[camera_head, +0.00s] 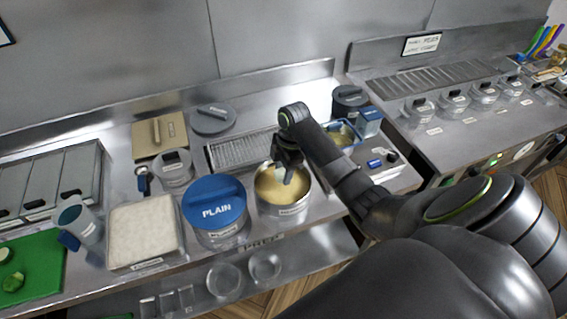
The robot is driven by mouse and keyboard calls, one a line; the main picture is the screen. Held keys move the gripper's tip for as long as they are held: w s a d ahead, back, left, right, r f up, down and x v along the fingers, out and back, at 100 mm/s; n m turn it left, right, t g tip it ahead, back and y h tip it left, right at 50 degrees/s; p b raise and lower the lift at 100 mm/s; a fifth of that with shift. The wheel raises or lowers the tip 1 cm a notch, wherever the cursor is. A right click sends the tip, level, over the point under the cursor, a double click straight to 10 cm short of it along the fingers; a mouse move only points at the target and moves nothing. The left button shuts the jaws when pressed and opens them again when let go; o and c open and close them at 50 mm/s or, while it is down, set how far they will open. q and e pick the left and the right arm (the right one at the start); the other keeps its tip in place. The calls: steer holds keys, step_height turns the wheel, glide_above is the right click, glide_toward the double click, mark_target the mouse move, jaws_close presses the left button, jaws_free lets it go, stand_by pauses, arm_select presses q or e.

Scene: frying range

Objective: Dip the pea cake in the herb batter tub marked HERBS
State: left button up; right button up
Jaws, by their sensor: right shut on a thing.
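My right gripper (286,160) points down into an open steel tub (283,209) of yellowish batter (268,188). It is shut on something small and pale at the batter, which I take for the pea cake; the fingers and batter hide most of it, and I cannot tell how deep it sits. The label on this tub's front is too small to read. Beside it on the left stands a clear tub with a blue lid (215,200) marked PLAIN. My left gripper is not in view.
A pale crumb tray (145,232) and a green board (32,268) with green pieces lie to the left. A wire rack (238,151) is behind the open tub. A blue-rimmed container (343,134) stands right of my forearm. Several lidded tubs (453,103) line the right counter.

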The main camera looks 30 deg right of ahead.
mark_target(282, 193)
steer(key=shift+f+b, duration=2)
steer(key=shift+f, duration=1.9)
steer(key=shift+a+p, duration=0.1)
steer(key=shift+p, duration=0.2)
steer(key=shift+a+p, duration=0.25)
steer(key=shift+p, duration=0.05)
steer(key=shift+d, duration=0.6)
steer(key=shift+a+p, duration=0.55)
steer(key=shift+a, duration=0.05)
steer(key=shift+d+f, duration=0.1)
steer(key=shift+d, duration=0.2)
